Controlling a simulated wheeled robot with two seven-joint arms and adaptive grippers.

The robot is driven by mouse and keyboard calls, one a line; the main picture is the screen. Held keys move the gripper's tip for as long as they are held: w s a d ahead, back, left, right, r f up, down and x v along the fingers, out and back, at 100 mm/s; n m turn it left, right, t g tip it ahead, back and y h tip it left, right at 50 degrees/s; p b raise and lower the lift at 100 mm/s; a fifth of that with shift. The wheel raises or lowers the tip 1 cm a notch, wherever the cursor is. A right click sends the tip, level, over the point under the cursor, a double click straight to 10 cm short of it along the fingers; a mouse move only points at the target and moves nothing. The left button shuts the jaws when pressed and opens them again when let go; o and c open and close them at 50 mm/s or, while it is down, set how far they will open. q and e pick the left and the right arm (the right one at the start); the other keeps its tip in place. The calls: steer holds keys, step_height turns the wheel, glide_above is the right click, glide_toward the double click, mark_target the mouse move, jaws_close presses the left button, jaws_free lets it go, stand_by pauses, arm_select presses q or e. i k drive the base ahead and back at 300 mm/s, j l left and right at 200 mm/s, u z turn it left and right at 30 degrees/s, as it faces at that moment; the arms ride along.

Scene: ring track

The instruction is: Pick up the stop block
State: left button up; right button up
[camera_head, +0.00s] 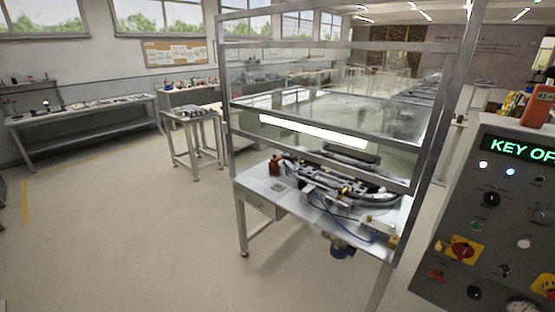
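Neither of my grippers shows in the head view. I cannot tell for sure which thing is the stop block. A ring-shaped track assembly (345,180) sits on the white table (262,186) inside a glass-walled metal frame. A small reddish-brown piece (275,166) stands at the left end of the assembly. A small yellowish block (393,241) is at the table's front right corner. An orange block-like object (538,106) stands on top of the grey control panel at the right.
The metal frame (239,215) with glass panes surrounds the table. The control panel (490,215) with knobs and a green "KEY OF" display fills the right side. A small table (190,113) and a long bench (85,120) stand behind left. The floor at left is clear.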

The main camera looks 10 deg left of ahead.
mark_target(275, 160)
steer(key=i+j, duration=0.5)
steer(key=i, duration=0.15)
steer(key=i+j, duration=0.5)
steer(key=i, duration=0.2)
steer(key=i+j, duration=0.45)
steer(key=i, duration=0.2)
steer(key=i+j, duration=0.5)
steer(key=i, duration=0.2)
